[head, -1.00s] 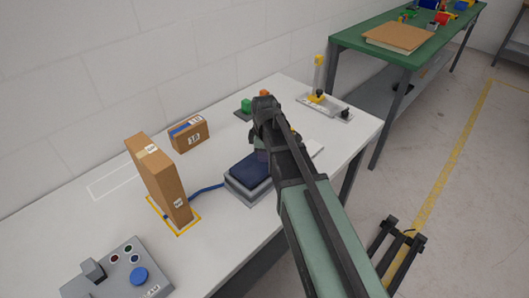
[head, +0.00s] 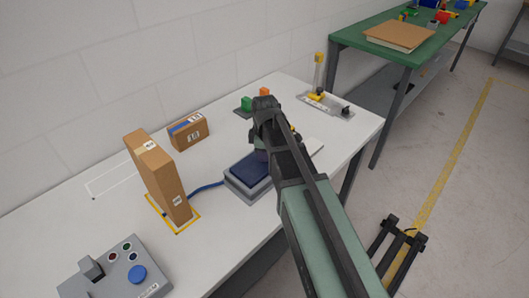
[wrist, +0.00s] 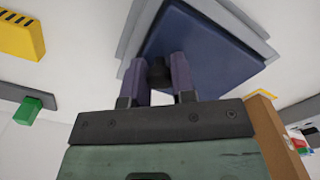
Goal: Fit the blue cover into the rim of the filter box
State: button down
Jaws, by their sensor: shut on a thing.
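The dark blue cover (head: 247,167) lies over the grey filter box (head: 236,190) on the white table in the head view. In the wrist view the cover (wrist: 222,50) is a broad blue slab with the box's grey rim (wrist: 135,32) along its left side. My gripper (head: 262,151) stands over the cover, and my arm hides the box's right part. In the wrist view my gripper (wrist: 160,76) has its two purple fingers on either side of a dark knob (wrist: 160,72) at the cover. I cannot tell whether the cover sits inside the rim or on top.
A tall cardboard box (head: 157,178) stands left of the filter box, with a blue cord (head: 206,187) between them. A small carton (head: 188,132) is behind. A control panel (head: 115,272) is at front left. A yellow-post fixture (head: 322,98) stands at the back right.

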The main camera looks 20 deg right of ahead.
jog(key=shift+f, duration=0.35)
jog(key=c, duration=0.9)
grip_release()
jog(key=shift+r, duration=0.1)
jog(key=shift+o, duration=0.2)
jog(key=shift+r, duration=0.1)
notch_tip(320, 180, up, 11)
jog(key=p, duration=1)
jog(key=shift+f, duration=0.2)
jog(key=shift+s+m, duration=0.15)
jog(key=shift+m, duration=1.05)
jog(key=s+a+m, duration=0.4)
jog(key=s+m, duration=0.7)
jog(key=s, duration=0.3)
jog(key=shift+s, duration=0.2)
